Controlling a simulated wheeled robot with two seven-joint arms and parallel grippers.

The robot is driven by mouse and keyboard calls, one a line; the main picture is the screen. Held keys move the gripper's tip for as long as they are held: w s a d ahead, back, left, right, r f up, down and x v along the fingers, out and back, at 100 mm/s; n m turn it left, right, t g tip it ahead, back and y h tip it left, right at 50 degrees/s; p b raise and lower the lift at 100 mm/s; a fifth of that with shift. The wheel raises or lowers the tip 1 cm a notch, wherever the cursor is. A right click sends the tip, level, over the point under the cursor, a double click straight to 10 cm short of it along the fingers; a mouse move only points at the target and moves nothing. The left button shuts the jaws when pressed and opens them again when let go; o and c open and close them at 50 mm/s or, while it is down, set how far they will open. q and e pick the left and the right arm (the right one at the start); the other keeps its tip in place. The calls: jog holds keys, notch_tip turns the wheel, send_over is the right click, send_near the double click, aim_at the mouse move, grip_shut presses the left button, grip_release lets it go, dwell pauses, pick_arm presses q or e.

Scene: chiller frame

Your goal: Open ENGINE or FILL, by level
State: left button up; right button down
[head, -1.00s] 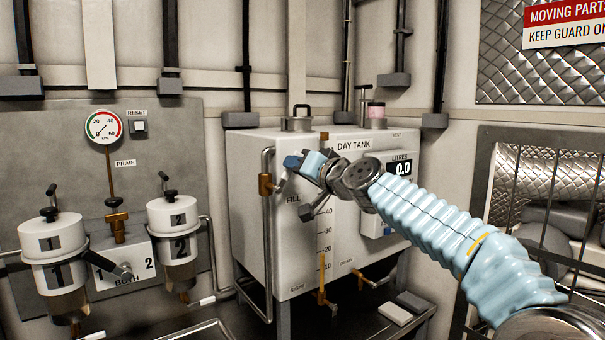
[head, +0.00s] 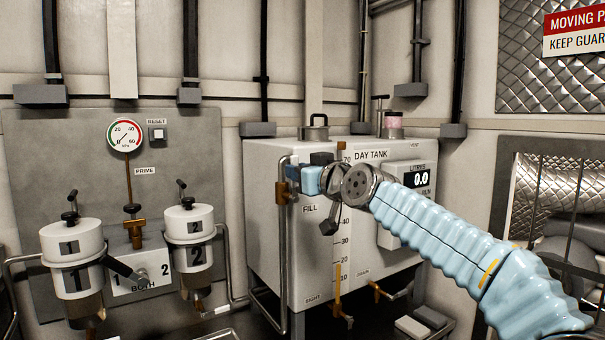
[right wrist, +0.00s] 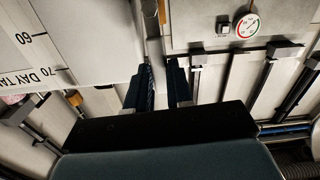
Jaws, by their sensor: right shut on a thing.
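The white DAY TANK (head: 265,225) stands in the middle of the head view. Its scale (head: 344,225) is marked in tens up to 70. An amber strip (head: 338,277) shows near the 10 mark; I cannot tell whether it is liquid or a fitting. The brass FILL valve (head: 282,194) is on the pipe at the tank's left, beside the FILL label. My right gripper (head: 290,172) is at this valve, shut on what seems its handle, largely hidden. In the right wrist view, the dark fingers (right wrist: 161,80) flank a narrow grey part. No ENGINE label is readable. My left gripper is out of view.
Two filter bowls, 1 (head: 78,262) and 2 (head: 189,240), with a gauge (head: 125,135) above, stand left. The LITRES display (head: 420,180) reads 0.0. A brass drain tap (head: 378,290) is low on the tank.

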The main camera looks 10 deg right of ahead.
jog(key=shift+a+f, duration=0.15)
jog(key=shift+a, duration=0.15)
jog(key=c, duration=1)
grip_release()
jog(key=shift+s, duration=0.1)
jog(key=b+v, duration=0.3)
jog(key=v, duration=1)
jog(key=shift+s+d, duration=0.15)
jog(key=shift+s, duration=0.2)
